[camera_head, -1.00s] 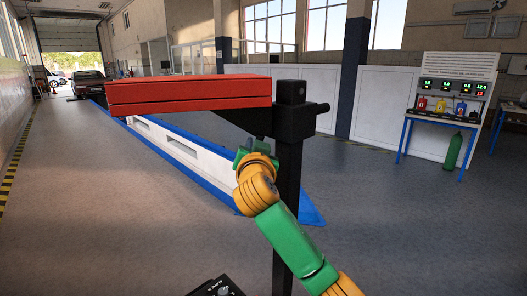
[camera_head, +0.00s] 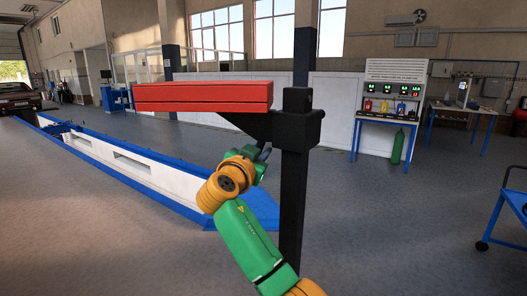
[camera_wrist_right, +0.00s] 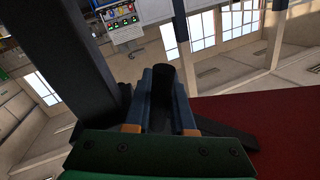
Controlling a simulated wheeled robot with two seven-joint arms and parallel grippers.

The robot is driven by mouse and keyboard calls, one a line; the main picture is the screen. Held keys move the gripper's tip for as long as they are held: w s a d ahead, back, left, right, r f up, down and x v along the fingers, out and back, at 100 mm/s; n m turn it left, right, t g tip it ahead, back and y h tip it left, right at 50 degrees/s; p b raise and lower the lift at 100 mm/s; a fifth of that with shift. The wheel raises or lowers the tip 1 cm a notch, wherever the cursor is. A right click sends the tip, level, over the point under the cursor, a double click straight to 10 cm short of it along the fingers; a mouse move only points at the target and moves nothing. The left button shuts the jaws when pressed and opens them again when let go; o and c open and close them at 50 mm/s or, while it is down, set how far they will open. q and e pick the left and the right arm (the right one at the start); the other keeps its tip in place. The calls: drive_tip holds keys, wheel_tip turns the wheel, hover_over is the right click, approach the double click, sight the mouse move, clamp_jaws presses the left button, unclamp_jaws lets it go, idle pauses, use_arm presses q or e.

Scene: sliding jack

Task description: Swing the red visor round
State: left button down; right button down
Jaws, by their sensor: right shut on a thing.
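The red visor (camera_head: 204,97) is a flat, long red block. It reaches left from a black arm and collar on a black upright post (camera_head: 292,200). My right gripper (camera_head: 256,154) is under the visor's inner end, just left of the post, partly hidden by my own wrist. In the right wrist view its two fingers (camera_wrist_right: 166,88) are closed around a dark round handle (camera_wrist_right: 163,62) beneath the black arm. The visor's red underside (camera_wrist_right: 265,115) shows at the right there, and the post (camera_wrist_right: 65,65) at the left. My left gripper is not in view.
A blue-edged white pit or ramp (camera_head: 130,160) runs along the floor behind the visor. A bench with gauges (camera_head: 392,110) and a green cylinder (camera_head: 398,148) stand at the back right. A blue trolley (camera_head: 508,220) is at the right edge. The floor around the post is open.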

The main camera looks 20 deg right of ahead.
idle(0.4)
drive_tip(key=c, duration=0.8)
unclamp_jaws()
drive_tip(key=shift+o, duration=0.2)
